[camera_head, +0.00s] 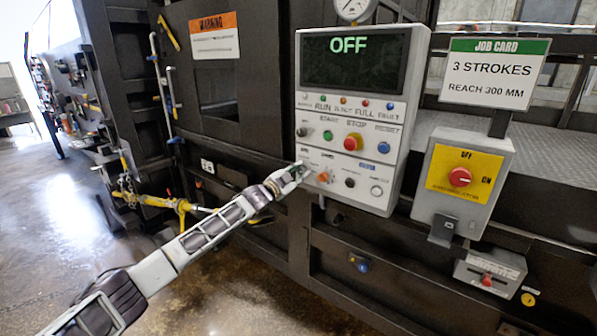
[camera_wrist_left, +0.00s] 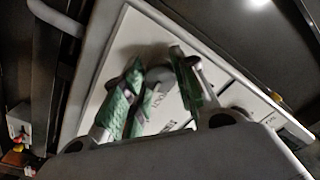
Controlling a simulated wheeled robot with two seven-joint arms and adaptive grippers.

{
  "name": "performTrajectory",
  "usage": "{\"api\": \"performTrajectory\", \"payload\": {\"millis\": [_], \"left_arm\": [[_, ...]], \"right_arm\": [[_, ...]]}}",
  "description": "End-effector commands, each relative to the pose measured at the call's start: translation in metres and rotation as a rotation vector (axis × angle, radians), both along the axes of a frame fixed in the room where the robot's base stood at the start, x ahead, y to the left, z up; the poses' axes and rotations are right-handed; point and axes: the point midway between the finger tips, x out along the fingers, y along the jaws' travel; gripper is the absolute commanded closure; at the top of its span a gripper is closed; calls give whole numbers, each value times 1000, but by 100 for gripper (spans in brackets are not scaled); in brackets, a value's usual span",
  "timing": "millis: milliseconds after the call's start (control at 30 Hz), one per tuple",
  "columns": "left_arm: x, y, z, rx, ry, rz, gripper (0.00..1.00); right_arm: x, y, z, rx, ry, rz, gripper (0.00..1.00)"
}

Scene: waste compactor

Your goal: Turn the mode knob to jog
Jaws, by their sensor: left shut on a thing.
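The control panel (camera_head: 350,110) is a light grey box with a dark display (camera_head: 355,58) reading OFF in green. My left gripper (camera_head: 298,172) is at the panel's lower left edge and covers part of the lower row of controls. In the left wrist view, its green-padded fingers (camera_wrist_left: 160,92) are closed around a grey rounded knob (camera_wrist_left: 158,76) on the white panel face. I take this for the mode knob; its pointer direction is hidden. A small label by the fingers is too blurred to read surely. My right gripper is not in view.
Beside the gripper are an orange control (camera_head: 323,177) and a black knob (camera_head: 350,183). A yellow isolator box (camera_head: 464,172) with a red knob stands to the right, below a job card (camera_head: 494,73).

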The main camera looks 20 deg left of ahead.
Motion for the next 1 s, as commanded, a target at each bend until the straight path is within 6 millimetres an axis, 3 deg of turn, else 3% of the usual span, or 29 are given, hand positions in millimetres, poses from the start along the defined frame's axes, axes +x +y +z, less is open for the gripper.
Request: {"api": "performTrajectory", "payload": {"millis": [667, 700, 867, 1000], "left_arm": [[0, 0, -1, 86, -30, 0, 96], [0, 0, -1, 86, -30, 0, 69], [0, 0, -1, 85, -30, 0, 49], [0, 0, 0, 84, -30, 0, 49]], "right_arm": [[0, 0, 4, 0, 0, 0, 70], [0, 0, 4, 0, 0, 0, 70], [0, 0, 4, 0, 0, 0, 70], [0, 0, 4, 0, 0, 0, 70]]}}
